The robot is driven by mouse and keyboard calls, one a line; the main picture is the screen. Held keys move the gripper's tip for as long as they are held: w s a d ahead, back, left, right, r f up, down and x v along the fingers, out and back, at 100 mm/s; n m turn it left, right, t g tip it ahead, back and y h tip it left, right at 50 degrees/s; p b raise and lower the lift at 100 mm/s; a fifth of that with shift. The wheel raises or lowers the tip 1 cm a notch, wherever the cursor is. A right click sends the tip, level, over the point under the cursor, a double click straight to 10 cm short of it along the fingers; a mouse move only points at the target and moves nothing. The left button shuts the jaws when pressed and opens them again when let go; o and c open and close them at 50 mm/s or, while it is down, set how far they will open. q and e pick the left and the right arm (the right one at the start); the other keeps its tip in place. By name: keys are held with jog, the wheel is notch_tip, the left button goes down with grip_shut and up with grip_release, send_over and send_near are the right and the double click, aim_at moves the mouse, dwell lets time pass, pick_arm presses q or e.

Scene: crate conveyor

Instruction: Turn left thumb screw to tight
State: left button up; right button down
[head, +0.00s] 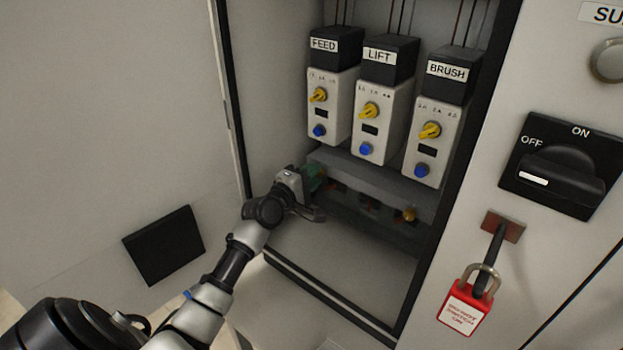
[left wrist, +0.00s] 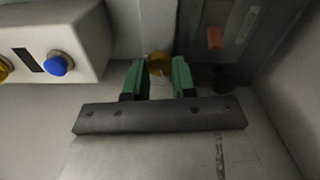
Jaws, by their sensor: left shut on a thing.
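The left thumb screw (left wrist: 159,62) is a small brass knob between the green fingertips of my left gripper (left wrist: 160,77) in the left wrist view. My left gripper is shut on it. In the head view my left gripper (head: 314,179) reaches into the cabinet at the left end of the dark lower strip (head: 345,205), below the FEED unit, and hides the left screw. A second brass thumb screw (head: 409,214) sits at the right end of the strip. The screw's tightness cannot be told. My right gripper is not in view.
Units labelled FEED (head: 329,107), LIFT (head: 378,122) and BRUSH (head: 432,139) hang just above the strip. The cabinet's left wall is close beside my gripper. A black OFF/ON switch (head: 562,165) and a red padlock (head: 464,308) are on the right panel.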

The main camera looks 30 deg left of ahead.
pick_arm(q)
jog(key=m+p, duration=0.2)
jog(key=m, duration=1.9)
jog(key=shift+d+m+p, duration=0.15)
jog(key=shift+m+p, duration=0.2)
jog(key=shift+m, duration=0.05)
jog(key=o, duration=0.9)
jog(key=shift+s+a+b, duration=0.15)
jog(key=shift+s+b, duration=0.1)
jog(key=shift+s, duration=1.55)
jog(key=shift+s+a+b, duration=0.15)
jog(key=shift+s+b, duration=0.05)
jog(key=shift+s, duration=1.65)
jog(key=shift+s+a+b, duration=0.15)
jog(key=shift+s+b, duration=0.1)
jog(key=shift+s, duration=1.55)
